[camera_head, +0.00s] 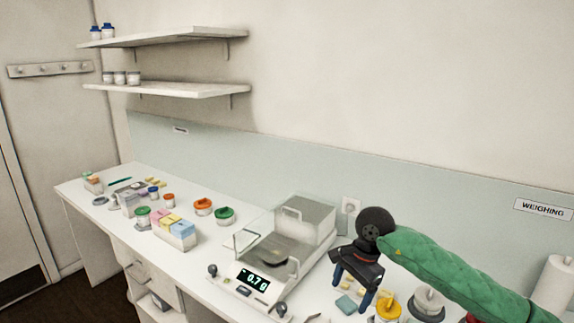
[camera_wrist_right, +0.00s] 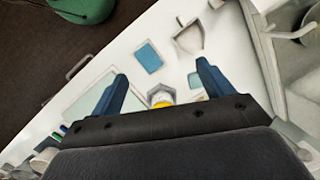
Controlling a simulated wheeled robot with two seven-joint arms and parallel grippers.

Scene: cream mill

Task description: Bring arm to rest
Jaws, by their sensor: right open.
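My right arm, in a green quilted sleeve, comes in from the right in the head view. Its black gripper with blue fingers (camera_head: 352,288) points down above the white counter (camera_head: 195,262), just right of the balance. In the right wrist view the two blue fingers (camera_wrist_right: 163,76) stand wide apart with nothing held between them. A small yellow-topped item (camera_wrist_right: 161,96) shows beyond the gripper body, partly hidden by it. My left gripper is in neither view.
The balance (camera_head: 252,282) has a clear draft shield and a lit display. Right of the gripper stand a yellow-lidded jar (camera_head: 388,308) and a grey-lidded jar (camera_head: 428,301). A blue square (camera_wrist_right: 148,57) and a scoop-like tray (camera_wrist_right: 189,38) lie nearby. Lidded jars and boxes (camera_head: 174,236) fill the left counter.

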